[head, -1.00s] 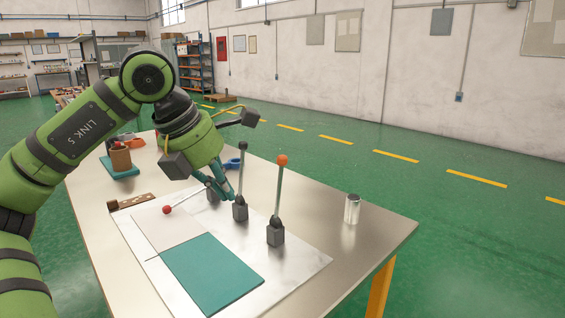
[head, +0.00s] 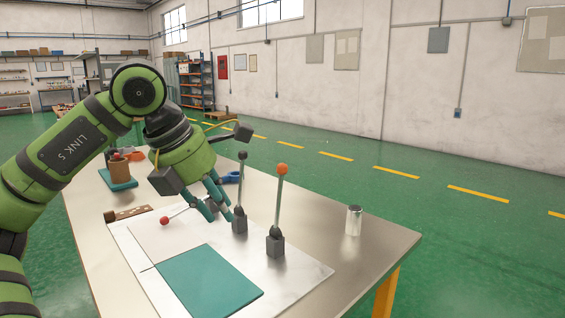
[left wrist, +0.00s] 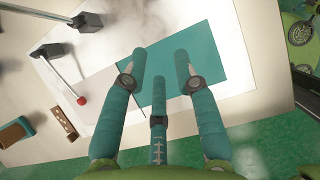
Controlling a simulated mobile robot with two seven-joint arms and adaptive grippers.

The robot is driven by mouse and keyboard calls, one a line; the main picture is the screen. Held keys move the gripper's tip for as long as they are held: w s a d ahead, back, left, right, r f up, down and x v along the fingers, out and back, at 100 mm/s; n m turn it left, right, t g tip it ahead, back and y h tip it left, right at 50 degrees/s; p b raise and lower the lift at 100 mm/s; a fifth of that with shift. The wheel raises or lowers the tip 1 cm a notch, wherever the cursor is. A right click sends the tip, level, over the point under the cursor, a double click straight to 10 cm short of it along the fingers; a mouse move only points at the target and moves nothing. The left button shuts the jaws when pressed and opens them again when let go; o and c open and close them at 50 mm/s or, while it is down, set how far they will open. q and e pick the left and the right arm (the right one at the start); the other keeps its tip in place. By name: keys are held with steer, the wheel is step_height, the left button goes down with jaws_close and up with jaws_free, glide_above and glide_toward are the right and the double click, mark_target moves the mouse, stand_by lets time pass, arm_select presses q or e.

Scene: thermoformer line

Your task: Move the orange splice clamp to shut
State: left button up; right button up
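The orange splice clamp is a lever with an orange knob (head: 282,169), standing nearly upright on a dark block (head: 275,243) on the white sheet. A dark-knobbed lever (head: 242,156) stands upright behind it to the left. A third lever with a red knob (head: 164,221) lies low, its base partly hidden by my left gripper. The red knob also shows in the left wrist view (left wrist: 82,100). My left gripper (head: 220,215) has its teal fingers apart and empty, left of the dark-knobbed lever and away from the orange one. The orange knob is not in the left wrist view.
A teal sheet (head: 208,281) lies on the white sheet (head: 300,276) in front of the levers. A metal cylinder (head: 353,221) stands on the table at the right. A brown holed strip (head: 127,213) lies at the left. The table's right side is mostly clear.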

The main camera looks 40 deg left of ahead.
arm_select(q)
steer(key=s+r, duration=0.4)
steer(key=s, duration=0.1)
steer(key=shift+a+r, duration=0.15)
steer(key=shift+r, duration=0.25)
